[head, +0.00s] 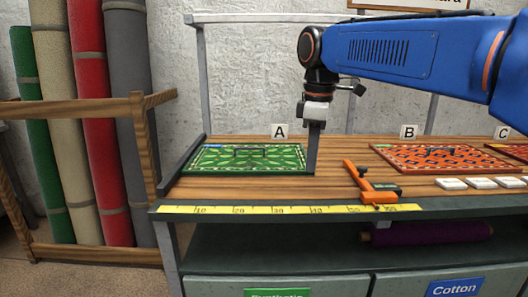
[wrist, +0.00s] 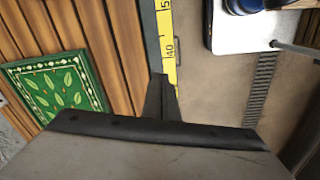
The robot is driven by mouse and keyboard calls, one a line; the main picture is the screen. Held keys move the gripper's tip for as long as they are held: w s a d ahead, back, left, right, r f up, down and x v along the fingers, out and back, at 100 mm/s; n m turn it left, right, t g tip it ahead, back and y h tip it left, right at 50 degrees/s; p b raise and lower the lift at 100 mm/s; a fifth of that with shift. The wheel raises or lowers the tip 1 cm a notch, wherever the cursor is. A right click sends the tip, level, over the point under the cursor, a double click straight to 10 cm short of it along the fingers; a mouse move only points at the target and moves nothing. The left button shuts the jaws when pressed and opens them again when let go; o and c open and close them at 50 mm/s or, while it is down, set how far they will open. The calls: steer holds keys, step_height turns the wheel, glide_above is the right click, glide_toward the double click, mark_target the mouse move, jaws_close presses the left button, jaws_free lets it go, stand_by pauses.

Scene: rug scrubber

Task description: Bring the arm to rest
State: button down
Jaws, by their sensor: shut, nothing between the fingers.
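My blue arm (head: 395,52) reaches in from the right in the head view and bends down at the wrist. My gripper (head: 314,146) points downward above the wooden bench top, just right of the green patterned rug sample (head: 215,159) at label A. Its fingers are together with nothing between them. In the wrist view the shut gripper (wrist: 160,90) lies over the bench edge near the yellow ruler (wrist: 166,45). The green rug sample (wrist: 52,92) is to its left. Whether the fingertips touch the bench cannot be told.
An orange clamp-like tool (head: 362,180) lies right of my gripper. A red-orange rug sample (head: 440,157) lies at label B, with several white blocks (head: 482,183) in front. A yellow ruler (head: 250,209) runs along the front edge. Rolled rugs (head: 92,110) stand in a wooden rack at left.

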steer(key=s+d+f+m+t, duration=0.2)
steer(key=s+d+f+m, duration=0.5)
steer(key=s+f, duration=0.4)
steer(key=s+d+f+m+t, duration=0.2)
steer(key=s+d+f+m, duration=0.5)
steer(key=s+d+f, duration=0.3)
step_height(320, 180, down, 3)
steer(key=shift+s+d+r+m, duration=0.1)
steer(key=shift+s+d+m, duration=0.1)
steer(key=shift+s+m, duration=0.4)
